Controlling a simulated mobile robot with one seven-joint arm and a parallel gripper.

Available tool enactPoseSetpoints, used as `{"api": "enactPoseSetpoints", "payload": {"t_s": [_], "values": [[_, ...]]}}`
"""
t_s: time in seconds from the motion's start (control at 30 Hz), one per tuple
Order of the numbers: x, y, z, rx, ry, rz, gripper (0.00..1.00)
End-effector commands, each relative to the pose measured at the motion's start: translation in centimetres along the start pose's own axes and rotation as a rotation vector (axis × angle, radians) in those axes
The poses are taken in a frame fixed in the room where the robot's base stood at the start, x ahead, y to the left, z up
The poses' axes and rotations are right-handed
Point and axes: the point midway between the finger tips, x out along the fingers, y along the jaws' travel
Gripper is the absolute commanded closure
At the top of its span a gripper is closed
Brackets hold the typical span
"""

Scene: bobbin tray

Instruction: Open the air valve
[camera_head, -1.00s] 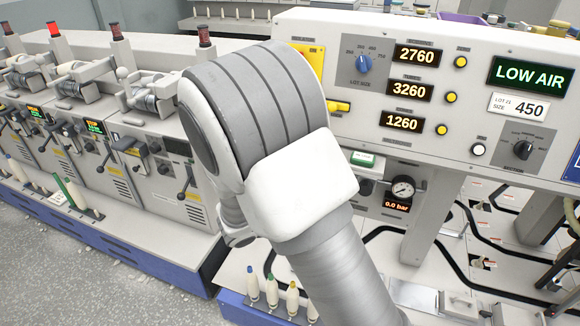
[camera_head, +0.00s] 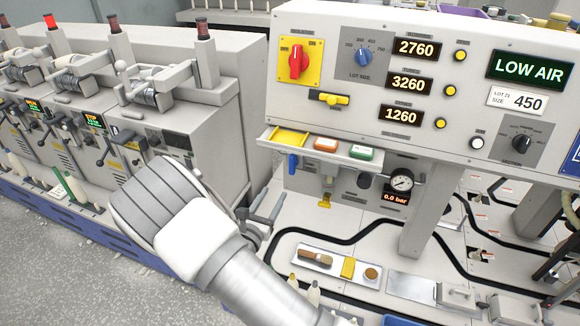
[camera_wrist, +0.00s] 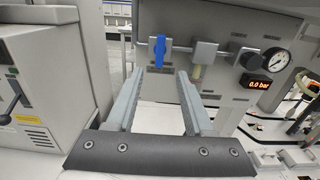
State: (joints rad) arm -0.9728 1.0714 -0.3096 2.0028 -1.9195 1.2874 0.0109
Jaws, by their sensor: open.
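The air valve has a blue lever handle (camera_head: 293,164) under the left end of the control panel; it points straight down. In the wrist view the blue handle (camera_wrist: 160,52) hangs just beyond my fingertips, a little above and between them. My gripper (camera_wrist: 160,75) is open and empty, with a finger on each side of the view. In the head view my gripper (camera_head: 262,210) is partly hidden behind my arm. The pressure gauge (camera_head: 402,180) has a 0.0 bar display (camera_head: 397,198) below it. The panel's screen (camera_head: 530,74) reads LOW AIR.
A grey block fitting (camera_wrist: 204,54) is right of the handle. A grey machine (camera_wrist: 45,80) stands close on the left. A tray of tools (camera_head: 340,265) lies below.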

Motion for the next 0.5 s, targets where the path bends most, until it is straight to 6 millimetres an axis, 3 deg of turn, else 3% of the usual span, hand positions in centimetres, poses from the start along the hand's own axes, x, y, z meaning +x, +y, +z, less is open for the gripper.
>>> {"api": "enactPoseSetpoints", "payload": {"t_s": [0.5], "values": [[11.1,-0.2,0.1,0.002,-0.001,-0.004,0.47]]}}
